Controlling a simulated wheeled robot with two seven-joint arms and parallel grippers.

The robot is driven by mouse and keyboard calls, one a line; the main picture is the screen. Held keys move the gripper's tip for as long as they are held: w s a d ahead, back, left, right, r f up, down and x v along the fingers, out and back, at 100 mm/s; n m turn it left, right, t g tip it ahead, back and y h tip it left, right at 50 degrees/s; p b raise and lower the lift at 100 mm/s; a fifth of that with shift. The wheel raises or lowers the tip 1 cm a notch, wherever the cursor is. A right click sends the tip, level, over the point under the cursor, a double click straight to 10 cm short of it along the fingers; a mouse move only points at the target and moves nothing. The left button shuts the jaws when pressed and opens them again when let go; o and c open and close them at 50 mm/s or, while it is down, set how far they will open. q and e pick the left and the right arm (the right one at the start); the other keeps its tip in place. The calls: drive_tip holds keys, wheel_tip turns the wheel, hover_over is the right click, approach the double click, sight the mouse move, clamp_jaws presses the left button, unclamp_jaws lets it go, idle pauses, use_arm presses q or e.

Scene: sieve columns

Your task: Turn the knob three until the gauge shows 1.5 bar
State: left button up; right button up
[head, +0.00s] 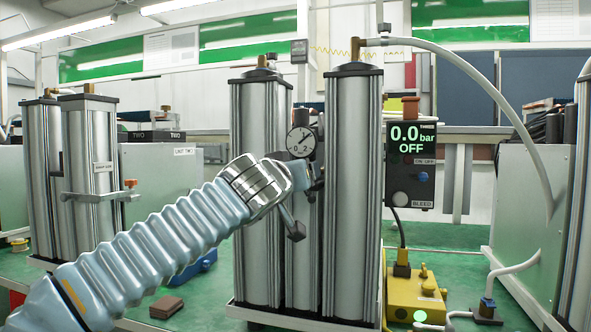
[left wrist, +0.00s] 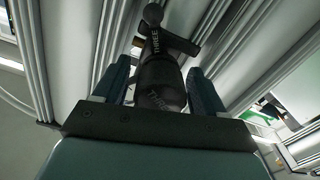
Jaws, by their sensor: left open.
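Knob three (left wrist: 160,78) is a dark cylinder with THREE lettered on it, in the left wrist view. My left gripper (left wrist: 160,70) is open, with one finger on each side of the knob. Gaps seem to show between fingers and knob; contact is unclear. In the head view my left gripper (head: 310,178) is at the middle of the twin metal columns and mostly hides the knob. A round dial gauge (head: 301,141) sits just above it; its needle is too small to read. The digital display (head: 410,142), marked THREE, reads 0.0 bar and OFF.
Tall metal columns (head: 353,200) stand directly behind my gripper. The display box has a BLEED button (head: 400,199) and a blue knob (head: 423,176). A yellow box (head: 415,296) sits at lower right. Another column unit (head: 92,150) stands at left. A brown block (head: 166,307) lies on the green bench.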

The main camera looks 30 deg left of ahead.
use_arm(q)
drive_tip(key=shift+c, duration=0.2)
drive_tip(key=c, duration=1)
drive_tip(key=shift+m+b, duration=0.45)
drive_tip(key=shift+m, duration=0.25)
drive_tip(key=shift+r+m, duration=0.1)
drive_tip(key=shift+m, duration=0.5)
drive_tip(key=o, duration=1)
drive_tip(key=shift+o, duration=0.2)
drive_tip(key=shift+s+d, duration=0.1)
drive_tip(key=shift+s+b, duration=0.35)
drive_tip(key=b+v, duration=0.2)
drive_tip(key=v, duration=1.1)
drive_tip(key=shift+b, duration=0.4)
